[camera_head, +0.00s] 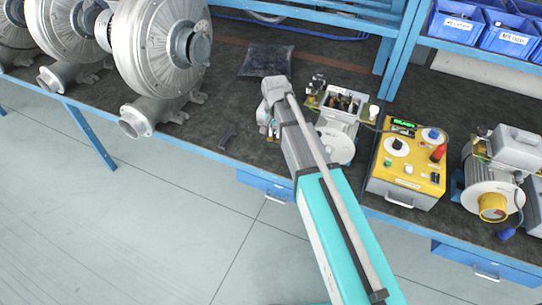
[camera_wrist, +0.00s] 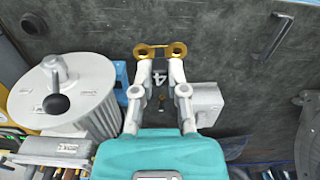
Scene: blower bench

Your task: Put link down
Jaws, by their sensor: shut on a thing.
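The link is a small brass-coloured piece with a ring at each end (camera_wrist: 161,47). It lies across the tips of my gripper in the wrist view. My gripper (camera_wrist: 160,58) is shut on the link, over the dark bench top (camera_wrist: 225,60). I cannot tell whether the link touches the bench. In the head view my gripper (camera_head: 268,127) is over the bench near its front edge, and I cannot make out the link there.
A grey motor unit (camera_head: 336,145) stands just right of my gripper, with a yellow control box (camera_head: 405,165) beyond it. A small dark bracket (camera_head: 228,142) lies to the left, also seen in the wrist view (camera_wrist: 277,37). Large grey blowers (camera_head: 160,50) stand further left.

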